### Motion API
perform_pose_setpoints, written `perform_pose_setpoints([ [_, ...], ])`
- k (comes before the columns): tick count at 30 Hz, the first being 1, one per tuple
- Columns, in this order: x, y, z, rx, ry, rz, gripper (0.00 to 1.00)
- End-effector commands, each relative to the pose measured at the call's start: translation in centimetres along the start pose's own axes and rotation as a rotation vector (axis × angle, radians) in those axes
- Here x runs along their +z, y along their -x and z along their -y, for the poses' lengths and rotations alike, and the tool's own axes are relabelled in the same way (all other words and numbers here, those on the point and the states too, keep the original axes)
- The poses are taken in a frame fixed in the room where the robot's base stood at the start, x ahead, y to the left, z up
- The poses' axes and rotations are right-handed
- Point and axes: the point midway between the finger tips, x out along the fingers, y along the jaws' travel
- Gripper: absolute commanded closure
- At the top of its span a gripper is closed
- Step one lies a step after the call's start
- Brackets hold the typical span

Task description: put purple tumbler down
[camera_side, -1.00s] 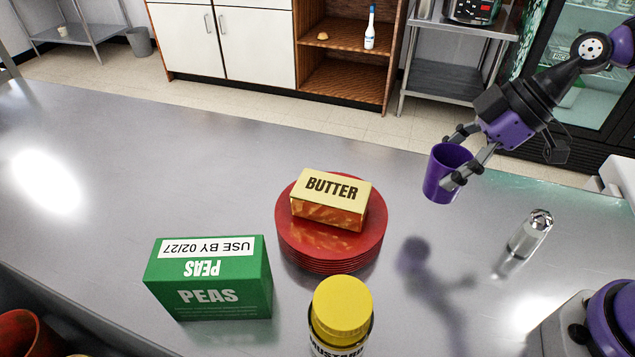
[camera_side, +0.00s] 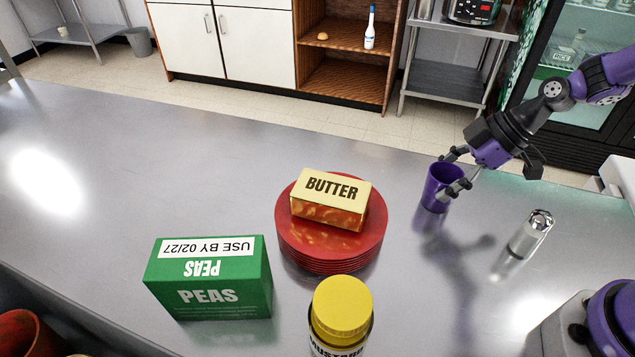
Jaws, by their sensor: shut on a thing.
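The purple tumbler (camera_side: 434,193) is upright at the right of the steel counter, to the right of the stacked red plates. My gripper (camera_side: 455,172) is shut on the tumbler, with its fingers at either side near the rim. The tumbler's base is at or very close to the counter top; I cannot tell whether it touches. Its shadow lies just in front of it.
A butter box (camera_side: 331,201) lies on the stacked red plates (camera_side: 291,243). A green peas box (camera_side: 208,280) and a yellow-capped mustard jar (camera_side: 341,312) stand in front. The counter's left side (camera_side: 130,170) is clear.

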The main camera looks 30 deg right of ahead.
Motion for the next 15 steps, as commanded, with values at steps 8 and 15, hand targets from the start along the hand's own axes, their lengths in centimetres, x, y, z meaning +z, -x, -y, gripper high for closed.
perform_pose_setpoints([
  [8,0.04,-0.07,0.01,0.000,0.000,0.000,0.02],
  [15,0.01,-0.04,0.00,0.000,0.000,0.000,0.02],
])
